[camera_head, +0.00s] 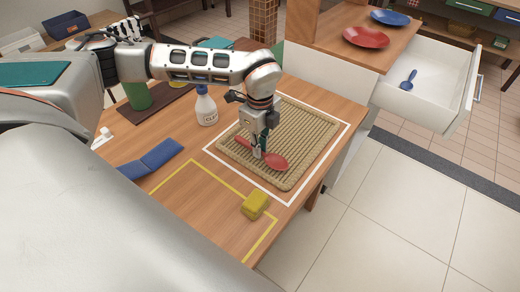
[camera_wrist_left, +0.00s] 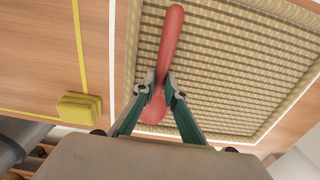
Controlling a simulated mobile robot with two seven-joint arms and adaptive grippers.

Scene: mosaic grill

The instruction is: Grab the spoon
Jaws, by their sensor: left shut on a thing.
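A red spoon (camera_head: 274,162) lies on a woven tan mat (camera_head: 296,125) inside a white taped outline on the wooden table. In the left wrist view, the spoon (camera_wrist_left: 172,45) runs from the top down between the green fingers, with its rounded end low in the picture. My left gripper (camera_head: 259,154) points down over the mat and is shut on the spoon near its rounded end. The left gripper (camera_wrist_left: 164,88) also shows in the left wrist view. The spoon appears to be at the mat's surface; any small gap is hard to tell. My right gripper is not in view.
A spray bottle (camera_head: 206,106), a blue folded cloth (camera_head: 151,159) and a green container (camera_head: 137,95) stand to the left. An open white drawer (camera_head: 425,92) holds a blue spoon (camera_head: 409,80).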

